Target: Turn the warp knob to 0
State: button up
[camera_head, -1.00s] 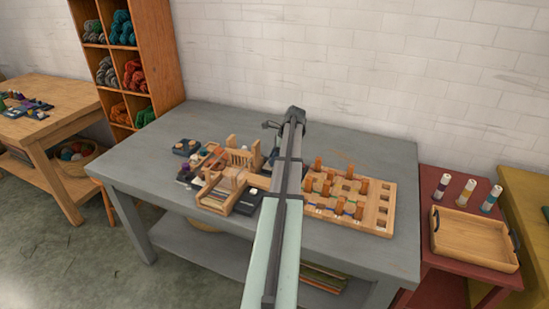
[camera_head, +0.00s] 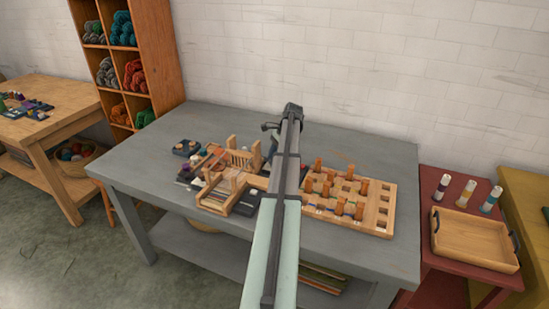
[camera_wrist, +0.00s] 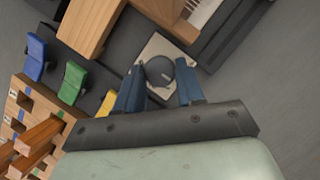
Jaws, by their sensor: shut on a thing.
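In the wrist view, a dark round knob (camera_wrist: 160,71) sits on a pale square plate (camera_wrist: 150,48) set on a dark base. My gripper (camera_wrist: 160,86) has its two blue fingers on either side of the knob, shut on it. No label or scale mark can be read, so the knob's setting cannot be told. In the head view, my arm crosses the table and hides the knob and the fingers. The wooden loom (camera_head: 222,194) stands just left of my arm there.
Blue (camera_wrist: 36,57), green (camera_wrist: 72,82) and yellow (camera_wrist: 106,103) pieces lie near the knob. A wooden pegboard (camera_head: 378,213) with several upright pegs is right of my arm. The grey table (camera_head: 140,175) has free room at its left front.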

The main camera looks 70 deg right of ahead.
jog(key=o, duration=1)
jog(key=shift+r, duration=0.1)
jog(key=v, duration=1.3)
jog(key=shift+s+d+r, duration=0.15)
jog(key=shift+s+r, duration=0.05)
jog(key=shift+r, duration=0.05)
